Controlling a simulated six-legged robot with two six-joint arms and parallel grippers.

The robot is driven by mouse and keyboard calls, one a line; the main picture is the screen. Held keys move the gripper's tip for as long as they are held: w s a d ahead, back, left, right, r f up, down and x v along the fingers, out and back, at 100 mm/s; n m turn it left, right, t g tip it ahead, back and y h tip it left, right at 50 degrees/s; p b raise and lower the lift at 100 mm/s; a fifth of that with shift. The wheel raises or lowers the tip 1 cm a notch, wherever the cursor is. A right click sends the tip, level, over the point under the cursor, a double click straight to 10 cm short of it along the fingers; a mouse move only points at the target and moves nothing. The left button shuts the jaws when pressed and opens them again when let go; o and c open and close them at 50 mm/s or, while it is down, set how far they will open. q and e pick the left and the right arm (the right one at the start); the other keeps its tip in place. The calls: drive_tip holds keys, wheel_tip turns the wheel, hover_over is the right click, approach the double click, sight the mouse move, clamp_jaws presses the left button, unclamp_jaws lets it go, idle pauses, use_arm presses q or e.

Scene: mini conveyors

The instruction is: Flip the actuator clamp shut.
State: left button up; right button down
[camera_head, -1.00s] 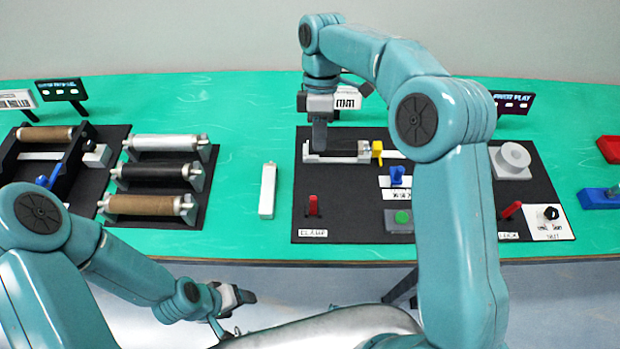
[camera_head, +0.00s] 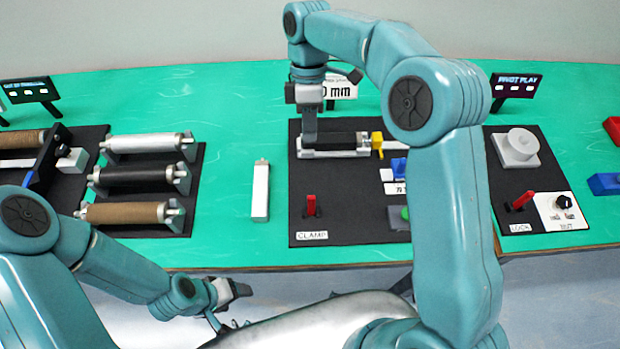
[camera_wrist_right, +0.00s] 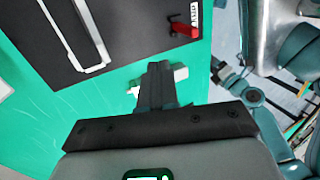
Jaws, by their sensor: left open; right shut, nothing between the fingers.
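A red lever (camera_head: 311,205) stands upright behind a label reading CLAMP (camera_head: 312,235) on the black panel. It also shows in the right wrist view (camera_wrist_right: 183,30), near the upper middle. A pale fixture (camera_head: 345,154) with a dark top and a yellow piece (camera_head: 377,142) lies further back on the panel. My right gripper (camera_head: 309,138) points down at the fixture's left end, shut and empty; contact cannot be told. Its fingers fill the middle of the right wrist view (camera_wrist_right: 155,85). My left gripper (camera_head: 240,290) is open and empty in front of the table's edge, low in the view.
A white block (camera_head: 261,190) lies left of the panel. Several rollers (camera_head: 150,175) sit further left. A red lever labelled LOCK (camera_head: 523,201) and a grey round part (camera_head: 515,148) stand at right.

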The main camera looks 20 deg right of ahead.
sight(311, 205)
drive_tip(key=p+x, duration=0.1)
drive_tip(key=x, duration=0.8)
drive_tip(key=shift+s+a+f, duration=0.1)
drive_tip(key=shift+s+f, duration=0.15)
drive_tip(key=shift+s, duration=0.05)
drive_tip(key=s, duration=0.3)
drive_tip(key=shift+a+p, duration=0.4)
drive_tip(key=shift+s+a, duration=0.2)
drive_tip(key=shift+s, duration=0.15)
